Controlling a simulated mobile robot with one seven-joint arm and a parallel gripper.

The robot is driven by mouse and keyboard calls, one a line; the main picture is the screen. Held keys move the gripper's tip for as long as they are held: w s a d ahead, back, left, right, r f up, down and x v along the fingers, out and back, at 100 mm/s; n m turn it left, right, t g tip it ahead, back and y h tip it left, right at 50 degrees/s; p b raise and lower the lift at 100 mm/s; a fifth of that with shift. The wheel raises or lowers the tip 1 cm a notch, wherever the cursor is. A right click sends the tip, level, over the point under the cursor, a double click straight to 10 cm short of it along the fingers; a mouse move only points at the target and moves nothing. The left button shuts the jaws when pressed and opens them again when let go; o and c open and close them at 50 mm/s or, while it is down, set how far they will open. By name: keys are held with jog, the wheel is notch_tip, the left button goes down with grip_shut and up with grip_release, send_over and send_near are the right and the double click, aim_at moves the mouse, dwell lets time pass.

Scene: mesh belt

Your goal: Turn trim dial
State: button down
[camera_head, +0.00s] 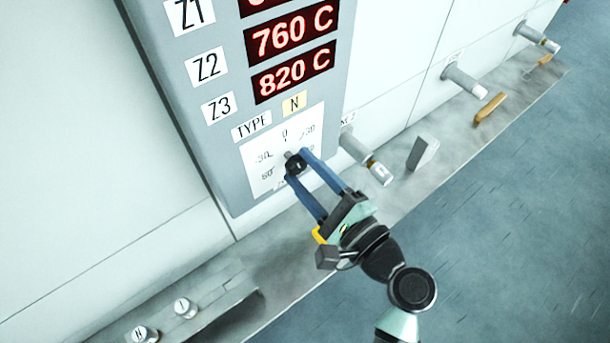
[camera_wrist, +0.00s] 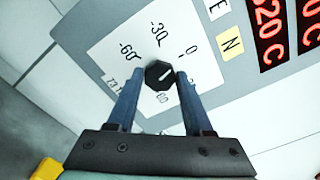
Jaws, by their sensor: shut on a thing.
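The trim dial (camera_head: 294,163) is a small black knob on a white scale plate (camera_head: 263,178) low on the grey control panel. In the wrist view the dial (camera_wrist: 159,74) has a white pointer mark, which points up and to the right, roughly toward the 0. The plate (camera_wrist: 110,48) shows numbers such as -60, -30 and 0. My gripper (camera_head: 295,164) reaches up to the dial, with its two blue fingers on either side of it. In the wrist view my gripper (camera_wrist: 158,80) has its fingertips against the dial's sides. The far side of the dial is hidden.
The panel's red displays (camera_head: 291,34) show 760 C and 820 C. A grey cylinder fitting (camera_head: 366,157) sticks out right of the panel. Two knobs (camera_head: 184,307) stand at lower left.

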jog(key=n+b, duration=0.1)
jog(key=n, duration=0.1)
jog(key=n+b, duration=0.1)
jog(key=b, duration=0.1)
jog(key=n+b, duration=0.2)
jog(key=shift+f+n, duration=0.3)
jog(key=n+b, duration=0.3)
jog(key=shift+r, duration=0.15)
jog(key=shift+n+b, duration=0.3)
jog(key=shift+r, duration=0.1)
jog(key=shift+c, duration=1.5)
grip_release()
